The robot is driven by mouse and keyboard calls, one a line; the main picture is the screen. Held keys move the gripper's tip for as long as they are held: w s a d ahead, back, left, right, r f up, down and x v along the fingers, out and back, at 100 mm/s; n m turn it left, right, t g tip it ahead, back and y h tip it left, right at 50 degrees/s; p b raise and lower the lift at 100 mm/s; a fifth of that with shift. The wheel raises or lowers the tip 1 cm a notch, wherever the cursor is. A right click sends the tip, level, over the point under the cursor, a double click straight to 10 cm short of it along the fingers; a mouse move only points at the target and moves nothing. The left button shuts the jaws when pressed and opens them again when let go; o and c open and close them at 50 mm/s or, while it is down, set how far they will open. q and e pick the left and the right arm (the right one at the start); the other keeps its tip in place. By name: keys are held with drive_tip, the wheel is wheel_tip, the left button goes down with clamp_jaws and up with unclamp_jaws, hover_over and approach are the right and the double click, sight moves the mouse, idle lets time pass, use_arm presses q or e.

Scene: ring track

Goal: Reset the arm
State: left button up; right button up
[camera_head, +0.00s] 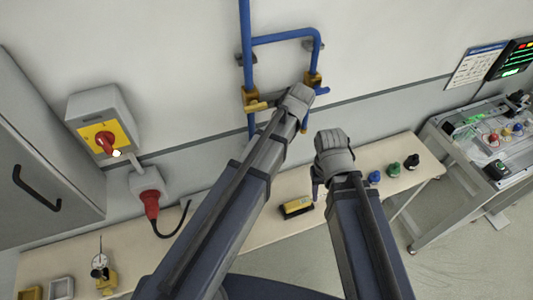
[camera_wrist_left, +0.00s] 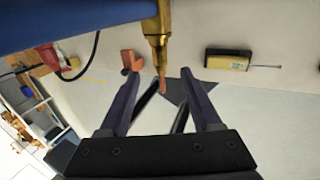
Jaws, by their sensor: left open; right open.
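My left arm reaches up across the middle of the head view, its wrist close to the blue pipes (camera_head: 246,40) on the wall; its fingers are hidden there. In the left wrist view my left gripper (camera_wrist_left: 160,74) has its two dark fingers spread apart. A brass fitting (camera_wrist_left: 158,28) at the end of a blue pipe (camera_wrist_left: 70,22) hangs into view between and beyond the fingertips; I cannot tell whether they touch. My right gripper (camera_head: 317,188) points down over the bench, open, with nothing seen in it.
Brass valves (camera_head: 251,98) (camera_head: 313,79) sit on the pipes. The bench (camera_head: 235,226) bears a yellow device (camera_head: 297,207), coloured knobs (camera_head: 393,169) and a gauge (camera_head: 100,262). A switch box (camera_head: 101,118) and red plug (camera_head: 150,200) are left; a cart (camera_head: 440,160) is right.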

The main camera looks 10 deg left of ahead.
use_arm(q)
drive_tip(key=shift+w+d+r, duration=0.1)
drive_tip(key=shift+d+r, duration=0.05)
drive_tip(key=shift+r, duration=0.2)
idle(0.3)
drive_tip(key=s+d+f+n+t+h+b, duration=0.1)
drive_tip(key=s+d+f+n+b, duration=0.2)
drive_tip(key=n, duration=0.9)
drive_tip(key=s+d+f+n+t+h+b, duration=0.1)
drive_tip(key=s+d+f+n+b, duration=0.2)
drive_tip(key=s+f+n+b, duration=0.4)
wheel_tip(320, 180, down, 2)
drive_tip(key=n, duration=0.6)
drive_tip(key=shift+f+h+b, duration=0.25)
drive_tip(key=shift+h+b, duration=0.05)
drive_tip(key=shift+b, duration=0.1)
drive_tip(key=shift+c, duration=0.2)
